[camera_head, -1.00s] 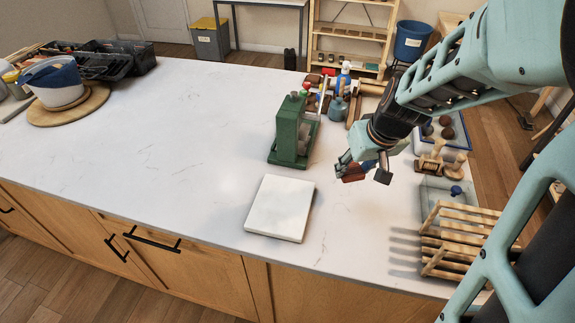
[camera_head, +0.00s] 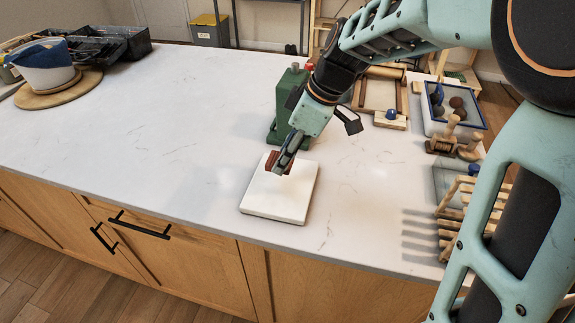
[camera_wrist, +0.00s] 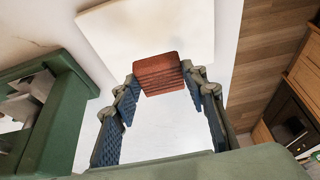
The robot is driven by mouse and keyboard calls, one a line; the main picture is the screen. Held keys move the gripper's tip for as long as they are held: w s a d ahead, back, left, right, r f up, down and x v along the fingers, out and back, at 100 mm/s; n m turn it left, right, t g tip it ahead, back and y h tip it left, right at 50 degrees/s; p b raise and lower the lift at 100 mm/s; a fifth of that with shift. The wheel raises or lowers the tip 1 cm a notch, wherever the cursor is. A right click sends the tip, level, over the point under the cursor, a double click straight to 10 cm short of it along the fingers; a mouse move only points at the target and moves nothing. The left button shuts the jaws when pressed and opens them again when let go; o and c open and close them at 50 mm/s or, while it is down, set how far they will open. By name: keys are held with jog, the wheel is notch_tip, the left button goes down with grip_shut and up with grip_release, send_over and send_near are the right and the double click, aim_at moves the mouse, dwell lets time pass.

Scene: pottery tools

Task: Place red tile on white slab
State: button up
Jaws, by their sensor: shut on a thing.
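The red tile (camera_head: 270,160) is between the fingers of my gripper (camera_head: 282,164), over the far part of the white slab (camera_head: 277,200). In the wrist view the ridged red tile (camera_wrist: 158,70) sits between the fingertips of my gripper (camera_wrist: 163,86). Its upper part overlaps the near edge of the white slab (camera_wrist: 145,28) there. My gripper is shut on the tile and tilted down toward the slab. The slab lies flat on the counter. I cannot tell whether the tile touches the slab. Part of the tile is hidden by a finger in the head view.
A green machine (camera_head: 284,98) stands just behind the slab, close to my gripper. It also shows at the left of the wrist view (camera_wrist: 52,115). A wooden rack (camera_head: 458,210) and wooden tools (camera_head: 445,143) are to the right. The counter (camera_head: 130,150) left of the slab is clear.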

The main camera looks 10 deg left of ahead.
aim_at(286, 184)
jog(key=shift+f, duration=2.95)
jog(key=shift+f, duration=0.15)
jog(key=o, duration=1.2)
jog(key=shift+r, duration=0.3)
jog(key=v, duration=1.1)
jog(key=shift+d+r, duration=0.25)
jog(key=shift+r, duration=0.05)
